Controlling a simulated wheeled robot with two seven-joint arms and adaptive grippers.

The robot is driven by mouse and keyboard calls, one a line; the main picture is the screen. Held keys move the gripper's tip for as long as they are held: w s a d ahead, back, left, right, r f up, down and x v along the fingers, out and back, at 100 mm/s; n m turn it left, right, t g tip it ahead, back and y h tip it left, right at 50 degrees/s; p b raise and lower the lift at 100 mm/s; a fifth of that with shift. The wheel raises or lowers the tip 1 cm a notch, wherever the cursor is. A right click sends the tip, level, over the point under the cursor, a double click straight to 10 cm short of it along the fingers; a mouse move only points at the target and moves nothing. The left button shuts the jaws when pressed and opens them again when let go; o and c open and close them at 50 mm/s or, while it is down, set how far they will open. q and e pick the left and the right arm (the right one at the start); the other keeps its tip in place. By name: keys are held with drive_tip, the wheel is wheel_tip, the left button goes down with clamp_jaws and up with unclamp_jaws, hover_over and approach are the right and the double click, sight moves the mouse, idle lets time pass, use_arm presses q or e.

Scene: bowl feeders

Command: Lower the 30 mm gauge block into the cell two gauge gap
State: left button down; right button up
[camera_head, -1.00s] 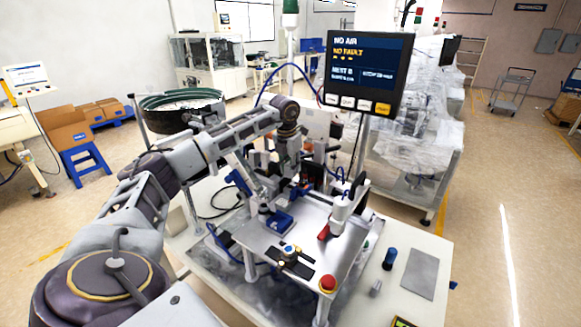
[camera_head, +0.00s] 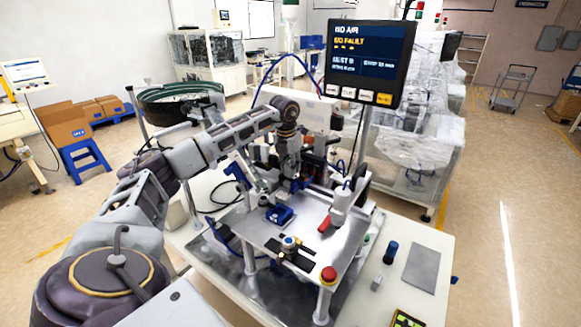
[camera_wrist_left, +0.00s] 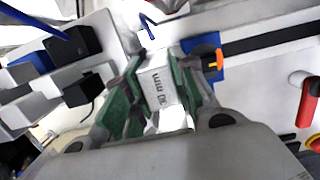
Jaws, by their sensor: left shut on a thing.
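The 30 mm gauge block (camera_wrist_left: 160,86) is a pale block with "30 mm" on its face in the left wrist view. My left gripper (camera_wrist_left: 152,92) is shut on it, with green finger pads on both sides. In the head view my left gripper (camera_head: 297,184) is over the back part of the metal bench plate (camera_head: 315,240), beyond a blue fixture (camera_head: 280,214). The block is too small to make out there. I cannot tell which opening is the cell two gauge gap. My right gripper is not in view.
A white cylinder unit (camera_head: 341,205) with a red part stands right of the gripper. A red button (camera_head: 328,274) is at the plate's front corner. A screen (camera_head: 367,62) stands behind. In the wrist view, a red handle (camera_wrist_left: 308,100) and black blocks (camera_wrist_left: 75,45) flank the gripper.

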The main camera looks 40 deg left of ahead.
use_arm(q)
drive_tip(key=shift+s+d+f, duration=0.1)
drive_tip(key=shift+f, duration=0.25)
drive_tip(key=c, duration=1.1)
unclamp_jaws()
drive_tip(key=shift+d+f, duration=0.1)
drive_tip(key=shift+a+r, duration=0.2)
drive_tip(key=shift+r, duration=0.4)
drive_tip(key=r, duration=0.3)
drive_tip(key=s+r, duration=0.1)
drive_tip(key=r, duration=0.7)
drive_tip(key=shift+s+d, duration=0.2)
drive_tip(key=shift+s, duration=0.1)
